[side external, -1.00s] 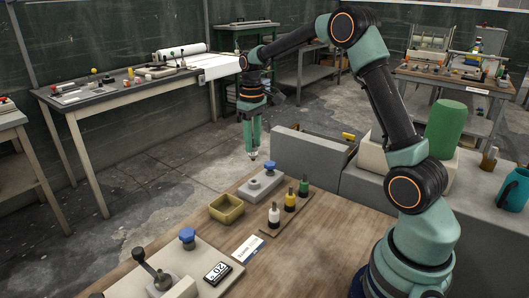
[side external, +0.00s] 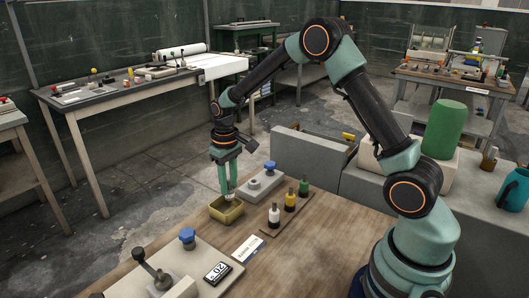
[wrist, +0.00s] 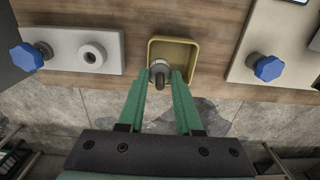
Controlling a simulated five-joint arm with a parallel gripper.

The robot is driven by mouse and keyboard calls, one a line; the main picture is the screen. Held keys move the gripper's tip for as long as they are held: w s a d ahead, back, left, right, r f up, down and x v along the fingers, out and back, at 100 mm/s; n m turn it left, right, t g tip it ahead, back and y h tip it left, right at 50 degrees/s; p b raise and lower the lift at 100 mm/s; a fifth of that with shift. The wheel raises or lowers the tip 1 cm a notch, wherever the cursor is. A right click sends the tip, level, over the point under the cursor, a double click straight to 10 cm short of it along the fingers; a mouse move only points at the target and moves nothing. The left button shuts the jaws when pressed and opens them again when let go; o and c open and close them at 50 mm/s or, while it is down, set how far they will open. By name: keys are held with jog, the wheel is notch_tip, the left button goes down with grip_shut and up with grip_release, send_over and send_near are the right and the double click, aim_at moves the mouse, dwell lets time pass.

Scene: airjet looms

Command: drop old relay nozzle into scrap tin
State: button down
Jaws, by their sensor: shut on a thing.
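My gripper (side external: 229,196) is shut on the old relay nozzle (wrist: 159,73), a small grey metal piece with a dark tip. In the wrist view the nozzle sits between the two green fingertips of my gripper (wrist: 162,76). The scrap tin (side external: 236,216) is a small square yellow tin on the wooden bench. It also shows in the wrist view (wrist: 190,48). The nozzle is over the tin's near side in the wrist view; whether it touches the tin floor I cannot tell. In the side view the fingertips are at the tin's rim level or just above it.
A grey block with a blue knob (side external: 268,179) and a round socket (wrist: 92,54) stands beside the tin. A rack of small bottles (side external: 290,205) stands to the right. A plate with another blue knob (side external: 187,237) and a lever is at the front left.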

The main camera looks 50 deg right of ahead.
jog(key=shift+f, duration=0.85)
jog(key=c, duration=0.5)
grip_release()
notch_tip(320, 180, up, 11)
jog(key=shift+r, duration=0.6)
